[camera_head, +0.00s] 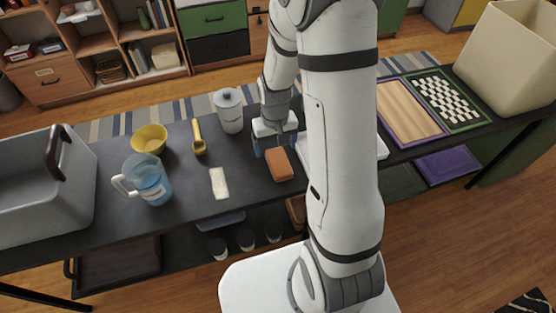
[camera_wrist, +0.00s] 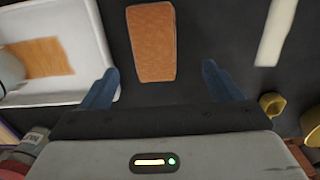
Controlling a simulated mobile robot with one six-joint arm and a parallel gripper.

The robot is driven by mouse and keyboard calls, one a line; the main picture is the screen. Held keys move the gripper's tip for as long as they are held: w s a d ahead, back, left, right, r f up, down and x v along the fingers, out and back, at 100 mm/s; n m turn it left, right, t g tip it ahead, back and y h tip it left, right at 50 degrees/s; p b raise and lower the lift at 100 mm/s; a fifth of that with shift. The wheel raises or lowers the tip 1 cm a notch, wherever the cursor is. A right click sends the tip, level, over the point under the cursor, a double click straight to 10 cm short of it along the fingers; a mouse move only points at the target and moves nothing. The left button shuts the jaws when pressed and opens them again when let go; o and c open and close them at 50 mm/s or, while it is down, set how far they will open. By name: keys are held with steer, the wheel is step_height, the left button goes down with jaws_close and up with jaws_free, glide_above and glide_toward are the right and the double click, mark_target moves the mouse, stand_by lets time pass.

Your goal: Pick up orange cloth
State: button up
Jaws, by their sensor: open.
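The orange cloth (camera_head: 279,164) is a folded, brick-like block lying on the dark tabletop, just left of my arm in the head view. In the wrist view the orange cloth (camera_wrist: 152,42) lies at the top centre, ahead of the gap between my fingers. My gripper (camera_head: 276,145) is open and empty, with its blue fingers (camera_wrist: 156,86) spread on either side of the cloth's line. In the head view the fingers are at the cloth's far end. I cannot tell the exact height of the fingers above the table.
A white tray (camera_wrist: 102,52) lies close beside one finger. A pale cloth strip (camera_head: 219,183), blue pitcher (camera_head: 150,184), yellow bowl (camera_head: 149,139), yellow scoop (camera_head: 198,140) and lidded canister (camera_head: 229,112) stand to the left. A grey crate (camera_head: 75,205) is far left; boards (camera_head: 410,112) lie right.

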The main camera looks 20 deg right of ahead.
mark_target(278, 160)
steer(key=f, duration=0.7)
steer(key=shift+s+d+f+p, duration=0.2)
steer(key=shift+d+p, duration=0.1)
steer(key=shift+d, duration=0.1)
steer(key=c, duration=1.2)
steer(key=shift+o, duration=0.2)
steer(key=shift+r, duration=0.1)
step_height(278, 160, up, 10)
